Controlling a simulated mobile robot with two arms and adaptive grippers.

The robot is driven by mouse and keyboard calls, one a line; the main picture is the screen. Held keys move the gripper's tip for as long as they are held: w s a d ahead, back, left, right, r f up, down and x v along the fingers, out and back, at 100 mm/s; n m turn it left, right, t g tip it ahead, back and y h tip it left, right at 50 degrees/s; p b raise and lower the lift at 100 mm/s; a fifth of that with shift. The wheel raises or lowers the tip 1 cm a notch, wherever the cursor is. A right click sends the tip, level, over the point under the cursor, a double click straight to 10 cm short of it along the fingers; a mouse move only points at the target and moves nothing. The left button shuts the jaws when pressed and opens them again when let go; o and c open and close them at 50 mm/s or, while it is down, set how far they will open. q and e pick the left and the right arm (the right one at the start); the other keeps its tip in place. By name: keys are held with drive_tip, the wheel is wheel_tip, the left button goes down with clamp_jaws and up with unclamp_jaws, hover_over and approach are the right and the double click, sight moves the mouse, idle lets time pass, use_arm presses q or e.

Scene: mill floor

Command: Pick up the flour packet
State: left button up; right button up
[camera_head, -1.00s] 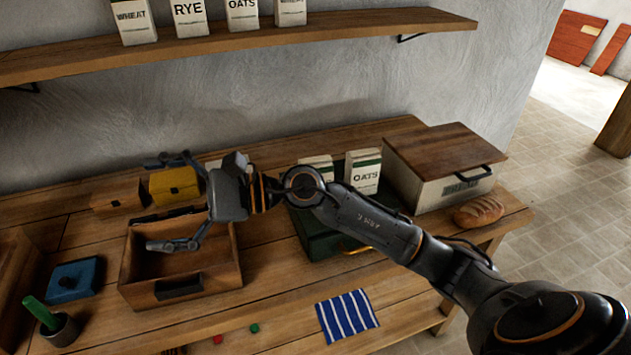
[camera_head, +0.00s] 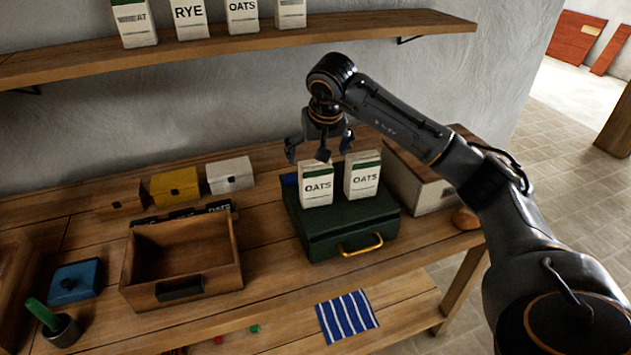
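Two white and green packets marked OATS stand upright on a dark green metal box (camera_head: 335,243) on the workbench: a left packet (camera_head: 316,187) and a right packet (camera_head: 362,176). No packet here has a readable flour label. My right gripper (camera_head: 319,150) hangs pointing down just above and behind the left packet, its fingers spread and empty. It looks apart from both packets, but the depth is hard to judge. My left gripper is not in view.
More packets marked RYE (camera_head: 190,18) and OATS (camera_head: 242,16) stand on the wall shelf (camera_head: 300,36). An empty wooden drawer box (camera_head: 180,262) and small orange, yellow and white boxes are to the left. A wood-lidded crate (camera_head: 415,180) stands behind my arm.

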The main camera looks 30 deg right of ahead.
sight(316, 165)
drive_tip(key=x, duration=0.4)
drive_tip(key=shift+w+f+p, duration=0.1)
drive_tip(key=shift+f+p, duration=0.05)
drive_tip(key=shift+p, duration=0.2)
drive_tip(key=shift+w+d+f, duration=0.1)
drive_tip(key=shift+f, duration=0.15)
drive_tip(key=p+x, duration=0.2)
drive_tip(key=x, duration=0.2)
drive_tip(key=shift+w+d+f, duration=0.15)
drive_tip(key=shift+w+f, duration=0.05)
drive_tip(key=shift+f, duration=0.1)
drive_tip(key=c, duration=1.6)
drive_tip(key=shift+o, duration=0.2)
drive_tip(key=shift+r, duration=0.1)
